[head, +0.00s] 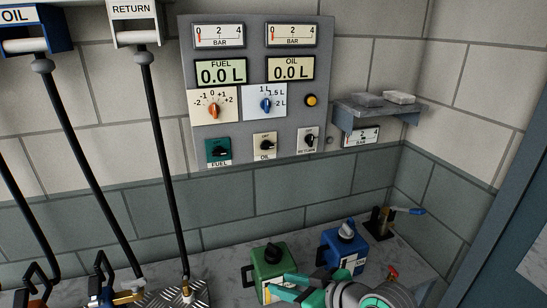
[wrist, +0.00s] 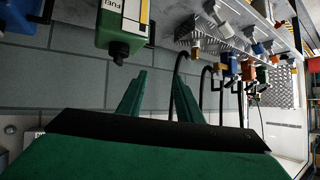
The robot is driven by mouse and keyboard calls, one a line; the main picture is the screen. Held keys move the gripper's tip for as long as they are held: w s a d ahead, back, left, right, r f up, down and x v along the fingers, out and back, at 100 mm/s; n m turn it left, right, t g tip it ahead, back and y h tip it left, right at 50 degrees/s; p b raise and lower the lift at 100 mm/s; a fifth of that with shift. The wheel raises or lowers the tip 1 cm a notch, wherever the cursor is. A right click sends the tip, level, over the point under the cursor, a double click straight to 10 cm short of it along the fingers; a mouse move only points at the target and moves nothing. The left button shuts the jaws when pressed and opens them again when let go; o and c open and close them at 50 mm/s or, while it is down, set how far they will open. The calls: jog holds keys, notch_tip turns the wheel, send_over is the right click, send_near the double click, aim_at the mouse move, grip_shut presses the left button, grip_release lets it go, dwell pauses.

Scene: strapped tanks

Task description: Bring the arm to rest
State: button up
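My gripper (head: 287,285) shows at the bottom of the head view, its green fingers pointing left in front of the green tank (head: 270,259). In the wrist view my gripper (wrist: 158,85) has its two green fingers apart, with nothing between them. The wrist picture is upside down: the green tank (wrist: 121,38) with a FUEL label hangs at the top, beyond the fingers. Whether my gripper touches the green tank cannot be told.
A grey panel (head: 230,122) with gauges, displays and knobs is on the wall. Black hoses (head: 165,180) hang at left. A shelf (head: 352,119) with two grey blocks is at right. A small valve with a blue handle (head: 409,210) stands at the back right of the bench (head: 222,262).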

jog(key=w+a+f+m+t, duration=0.2)
jog(key=a+f+m+t, duration=0.4)
jog(key=a+f+m, duration=0.15)
jog(key=s+f+m+t+h, duration=0.1)
jog(key=s+f+m+h, duration=0.45)
jog(key=s+f, duration=0.4)
jog(key=s+d+f+h, duration=0.1)
jog(key=s+f+h, duration=0.15)
jog(key=s, duration=0.35)
jog(key=s+d+f+h, duration=0.1)
jog(key=s+f, duration=0.2)
jog(key=s, duration=0.3)
jog(key=s+d+r+n, duration=0.2)
jog(key=s+n, duration=0.3)
jog(key=s, duration=0.9)
jog(key=shift+d+r+y, duration=0.15)
jog(key=shift+r+y, duration=0.15)
jog(key=shift+r, duration=0.4)
